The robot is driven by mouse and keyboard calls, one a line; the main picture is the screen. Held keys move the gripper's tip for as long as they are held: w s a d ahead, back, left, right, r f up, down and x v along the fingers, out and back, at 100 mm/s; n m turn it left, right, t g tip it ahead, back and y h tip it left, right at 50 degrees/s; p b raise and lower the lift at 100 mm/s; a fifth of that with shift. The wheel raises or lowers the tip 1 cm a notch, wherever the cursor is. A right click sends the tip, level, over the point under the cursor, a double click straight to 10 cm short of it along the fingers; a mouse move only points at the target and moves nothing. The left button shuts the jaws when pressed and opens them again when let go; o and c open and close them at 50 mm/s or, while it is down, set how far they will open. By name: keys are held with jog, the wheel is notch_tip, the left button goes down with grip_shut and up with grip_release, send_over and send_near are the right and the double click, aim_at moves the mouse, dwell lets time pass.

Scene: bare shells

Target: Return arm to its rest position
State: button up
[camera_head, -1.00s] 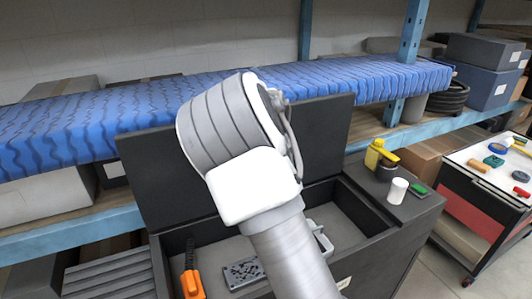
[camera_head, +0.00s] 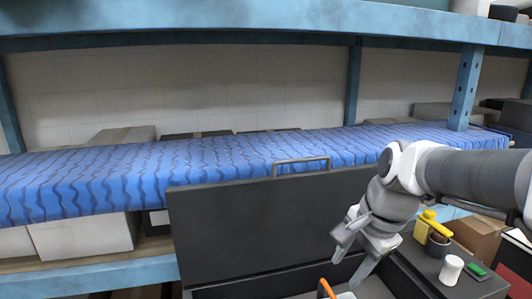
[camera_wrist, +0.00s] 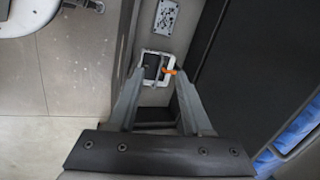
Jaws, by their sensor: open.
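My gripper (camera_head: 347,268) hangs at the right of the head view, its fingers pointing down over the front of an open dark chest (camera_head: 230,292). In the wrist view the two fingers of my gripper (camera_wrist: 160,73) are spread apart, with nothing held between them. A grey plate with holes (camera_wrist: 165,18) lies farther off. My arm reaches in from the right edge of the head view.
The raised chest lid (camera_head: 250,225) stands behind my gripper. A blue wavy-patterned shelf cover (camera_head: 230,170) runs behind it. A yellow bottle (camera_head: 423,226), a white cup (camera_head: 451,269) and a green block (camera_head: 475,270) stand on the chest's right side.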

jog(key=s+n+t+h, duration=0.1)
jog(key=s+n+t, duration=0.1)
jog(key=s+n, duration=1)
jog(key=shift+a+r+n+h, duration=0.25)
jog(key=shift+a+n+h, duration=0.1)
jog(key=shift+n+h, duration=0.05)
jog(key=shift+d, duration=0.1)
